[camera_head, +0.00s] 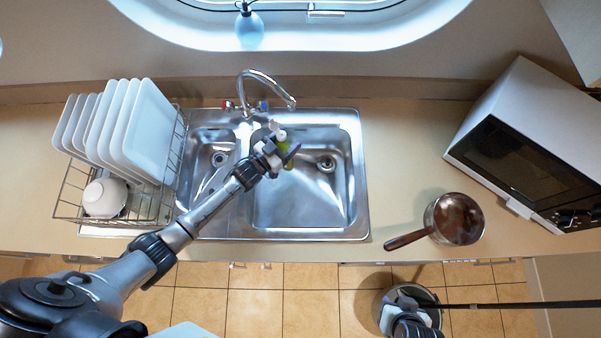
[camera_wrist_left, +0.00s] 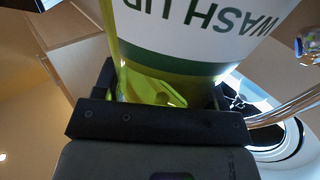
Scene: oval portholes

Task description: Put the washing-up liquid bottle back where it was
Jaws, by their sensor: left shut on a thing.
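The washing-up liquid bottle (camera_head: 284,148) is small and green in the head view, held above the sink's larger basin near the divider. In the left wrist view the bottle (camera_wrist_left: 190,45) fills the top, with a white "WASH UP" label and green liquid. My left gripper (camera_head: 275,151) is shut on it; its dark jaws (camera_wrist_left: 160,110) lie across the bottle. My right gripper (camera_head: 407,298) is low at the bottom of the head view, over a round metal bin; its fingers are not clear.
The steel sink (camera_head: 357,190) has a tap (camera_head: 262,78) behind it. A dish rack (camera_head: 70,205) with plates (camera_head: 150,130) and a white cup (camera_head: 104,198) stands left. A brown saucepan (camera_head: 458,218) and a microwave (camera_head: 530,150) stand right.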

